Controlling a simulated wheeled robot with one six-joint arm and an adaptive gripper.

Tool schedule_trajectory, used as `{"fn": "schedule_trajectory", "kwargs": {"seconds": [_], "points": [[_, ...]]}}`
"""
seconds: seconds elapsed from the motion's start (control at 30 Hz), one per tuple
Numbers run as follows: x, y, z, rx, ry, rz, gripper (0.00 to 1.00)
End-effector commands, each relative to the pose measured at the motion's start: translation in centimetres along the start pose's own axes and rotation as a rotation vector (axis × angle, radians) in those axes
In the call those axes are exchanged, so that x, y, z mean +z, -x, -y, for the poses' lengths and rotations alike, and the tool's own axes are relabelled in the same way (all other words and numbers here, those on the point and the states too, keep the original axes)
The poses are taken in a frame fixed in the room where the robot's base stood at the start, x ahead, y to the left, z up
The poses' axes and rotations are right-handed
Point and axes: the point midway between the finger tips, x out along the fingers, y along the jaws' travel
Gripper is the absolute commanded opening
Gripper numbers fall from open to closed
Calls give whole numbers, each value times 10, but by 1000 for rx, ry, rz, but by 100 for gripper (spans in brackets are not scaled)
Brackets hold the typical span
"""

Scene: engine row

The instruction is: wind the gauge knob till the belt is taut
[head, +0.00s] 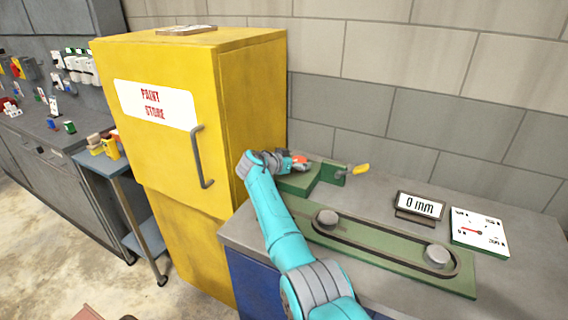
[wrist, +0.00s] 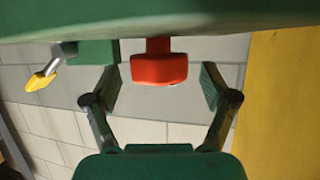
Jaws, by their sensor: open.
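A red knob (head: 299,160) sticks out from the green block (head: 300,181) on the bench; it also shows in the wrist view (wrist: 158,70). My gripper (wrist: 160,86) is open, with one finger on each side of the red knob and a gap on both sides. In the head view my gripper (head: 282,163) is at the left end of the block, partly hiding it. A dark belt (head: 380,242) loops around two grey pulleys (head: 437,255) on a green plate. A white dial (head: 478,230) has a red needle pointing left.
A yellow-tipped lever (head: 360,169) stands right of the knob on the green block. A tall yellow paint store cabinet (head: 165,140) stands close on the left of the bench. A block wall is behind. Bare bench top (head: 390,186) lies behind the belt plate.

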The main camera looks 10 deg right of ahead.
Motion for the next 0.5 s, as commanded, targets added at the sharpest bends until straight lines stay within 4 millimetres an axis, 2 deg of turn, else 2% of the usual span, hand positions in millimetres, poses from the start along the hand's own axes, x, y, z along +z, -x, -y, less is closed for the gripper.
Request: {"fn": "schedule_trajectory", "kwargs": {"seconds": [0.5], "points": [[1,86,0,-2,-1,1,85]]}}
